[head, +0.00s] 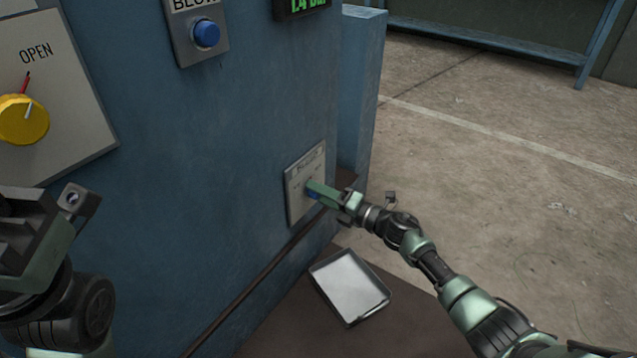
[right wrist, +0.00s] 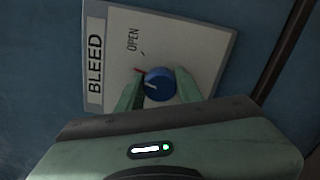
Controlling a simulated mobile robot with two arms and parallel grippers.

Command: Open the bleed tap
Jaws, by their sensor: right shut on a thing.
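The bleed tap is a round blue knob (right wrist: 160,84) with a white pointer line, on a pale plate (right wrist: 205,40) marked BLEED and OPEN. A red mark sits beside the knob near the OPEN word, and the white line points to the left in the right wrist view. In the head view the plate (head: 293,208) is low on the blue cabinet. My right gripper (head: 314,191) is at the knob, its green fingers (right wrist: 157,92) on either side and shut on it. My left gripper (head: 75,205) is at the left edge; its jaw opening is unclear.
A yellow knob (head: 22,119) on an OPEN plate and a blue button (head: 206,33) are higher on the blue cabinet (head: 180,130). A shallow tray (head: 350,287) lies below the bleed plate. Open concrete floor (head: 500,170) is at the right.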

